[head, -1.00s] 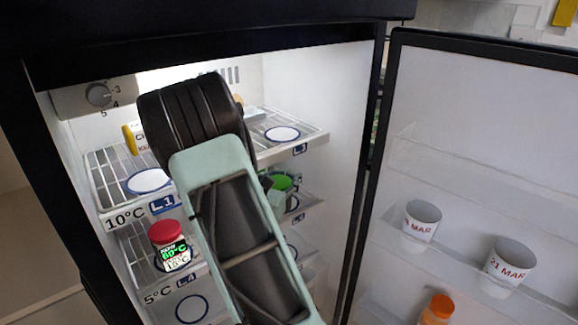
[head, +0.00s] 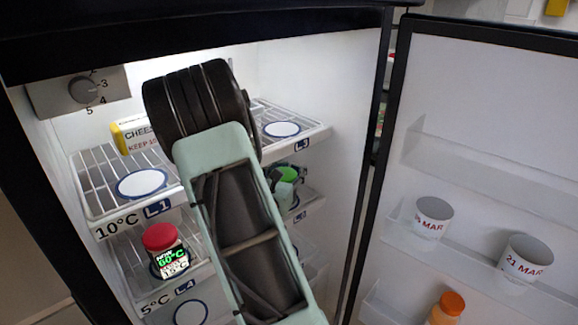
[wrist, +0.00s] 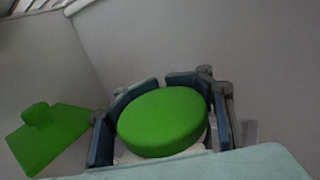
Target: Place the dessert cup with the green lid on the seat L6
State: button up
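The dessert cup's round green lid (head: 287,174) shows on the right side of the fridge, just below the upper shelf. My gripper (head: 283,188) is beside it, mostly hidden behind my arm. In the wrist view, the green lid (wrist: 162,122) lies between the dark finger pads of my gripper (wrist: 160,125), which close around the cup. The cup's body is mostly hidden under the lid. A shelf label that looks like L6 (head: 300,216) is on the right, below the gripper. The seat behind it is hidden by my arm and gripper.
The upper shelf has empty ringed seats at L1 (head: 142,184) and L3 (head: 282,129), and a cheese box (head: 136,136). A red-lidded jar (head: 166,250) stands near L4. The open door (head: 470,150) holds white cups (head: 433,218) and an orange-capped bottle (head: 448,308).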

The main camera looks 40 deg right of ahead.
jog(key=o, duration=0.8)
jog(key=shift+r, duration=0.15)
jog(key=p+v, duration=0.1)
jog(key=v, duration=1)
jog(key=shift+a, duration=0.1)
jog(key=shift+s+a, duration=0.3)
jog(key=shift+a, duration=0.05)
